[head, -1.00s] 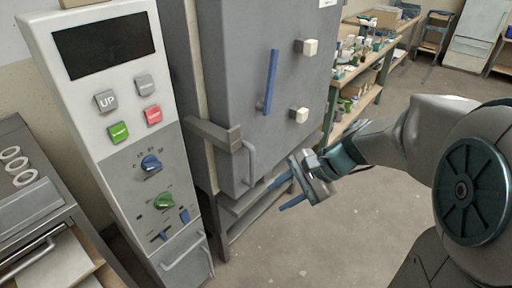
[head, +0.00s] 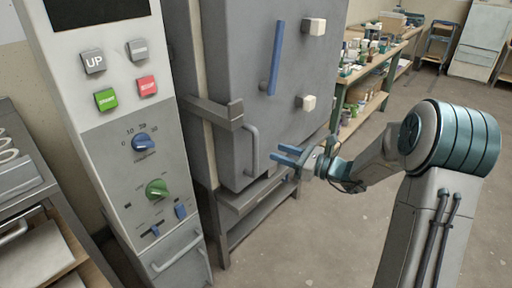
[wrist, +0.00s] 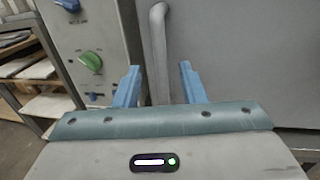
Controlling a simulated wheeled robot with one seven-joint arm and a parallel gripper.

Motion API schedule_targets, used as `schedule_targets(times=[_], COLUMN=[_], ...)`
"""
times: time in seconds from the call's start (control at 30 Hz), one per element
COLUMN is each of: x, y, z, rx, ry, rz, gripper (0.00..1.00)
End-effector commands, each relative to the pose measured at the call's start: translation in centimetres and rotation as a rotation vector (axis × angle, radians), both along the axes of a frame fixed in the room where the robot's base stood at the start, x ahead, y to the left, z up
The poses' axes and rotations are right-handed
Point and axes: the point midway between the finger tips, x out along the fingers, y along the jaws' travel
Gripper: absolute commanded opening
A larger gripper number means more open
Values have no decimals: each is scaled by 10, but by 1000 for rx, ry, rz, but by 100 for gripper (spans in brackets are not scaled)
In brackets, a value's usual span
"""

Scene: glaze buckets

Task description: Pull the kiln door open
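The kiln door (head: 290,100) is a grey slab that looks shut, with a blue bar (head: 275,58) and two pale square knobs on its face. A grey curved handle (head: 254,150) is at its lower left; it also shows in the wrist view (wrist: 159,50). My gripper (head: 283,155) is open, just right of the handle in the head view. In the wrist view its two blue fingers (wrist: 157,85) are spread apart, with the handle's bar lying between them in the picture, nearer the left finger. I cannot tell whether it touches.
A control panel (head: 165,110) with buttons and dials stands close left of the kiln. A grey latch block (head: 215,112) juts out above the handle. A cluttered workbench (head: 375,75) is behind at right. The floor (head: 330,235) in front of the kiln is clear.

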Motion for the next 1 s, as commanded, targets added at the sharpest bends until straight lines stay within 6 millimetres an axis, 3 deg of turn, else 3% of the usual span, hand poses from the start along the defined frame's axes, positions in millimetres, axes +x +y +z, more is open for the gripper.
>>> schedule_targets(times=[0.2,0.4,0.87,1.0], x=[21,35,41,41], y=[44,71,83,82], z=[-1,-1,0,0], rx=[0,-1,-2,-1], ry=[-1,0,0,0], rz=[5,3,1,1], gripper=[37,37,37,1])
